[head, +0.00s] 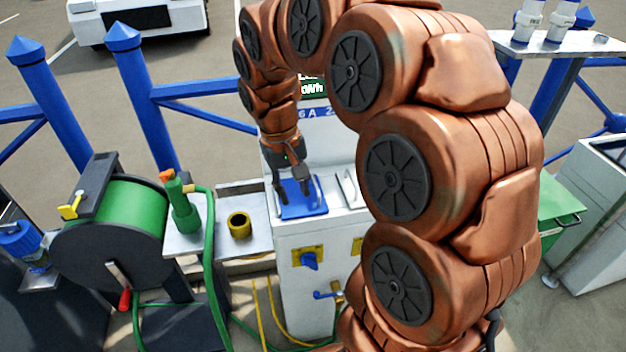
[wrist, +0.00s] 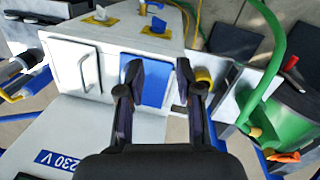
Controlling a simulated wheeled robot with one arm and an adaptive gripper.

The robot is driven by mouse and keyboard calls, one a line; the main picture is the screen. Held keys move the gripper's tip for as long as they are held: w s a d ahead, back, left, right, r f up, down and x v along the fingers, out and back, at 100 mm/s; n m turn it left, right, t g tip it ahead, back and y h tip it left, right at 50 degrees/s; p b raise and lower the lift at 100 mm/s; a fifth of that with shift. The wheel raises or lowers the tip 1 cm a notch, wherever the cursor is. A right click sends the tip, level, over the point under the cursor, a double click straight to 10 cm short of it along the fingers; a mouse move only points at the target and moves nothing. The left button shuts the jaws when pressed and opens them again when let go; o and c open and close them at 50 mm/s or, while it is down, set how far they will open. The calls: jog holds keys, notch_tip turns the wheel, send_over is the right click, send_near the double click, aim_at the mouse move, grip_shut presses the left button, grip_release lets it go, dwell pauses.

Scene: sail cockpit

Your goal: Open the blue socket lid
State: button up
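The blue socket lid (head: 303,205) lies on the white power pedestal (head: 322,232), on its top panel, and appears closed. In the wrist view the blue lid (wrist: 155,92) shows between and beyond my fingers. My gripper (head: 294,194) is over the lid, pointing down, with its fingers apart and nothing between them. In the wrist view my gripper (wrist: 158,72) is open, one finger near each side of the lid. I cannot tell whether a finger touches it. Part of the lid is hidden by the gripper.
A grey-white lid (wrist: 82,70) with a handle is beside the blue one. A yellow ring (head: 239,225) sits on the side shelf. A green hose reel (head: 125,220) and green nozzle (head: 182,203) stand at left. Blue railings (head: 205,92) run behind.

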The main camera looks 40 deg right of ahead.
aim_at(315, 183)
jog(key=w+d+f+m+b, duration=0.1)
jog(key=w+d+f+m, duration=0.2)
jog(key=w+d, duration=0.75)
jog(key=shift+h, duration=0.4)
jog(key=shift+s+d+f+p, duration=0.1)
jog(key=shift+d+f+p, duration=0.15)
jog(key=shift+f, duration=1.05)
jog(key=shift+s+d+f+p, duration=0.15)
jog(key=shift+d+f+p, duration=0.15)
jog(key=shift+f, duration=0.95)
jog(key=shift+s+d+f+p, duration=0.1)
jog(key=shift+d+f+p, duration=0.15)
jog(key=shift+f, duration=1.05)
grip_shut()
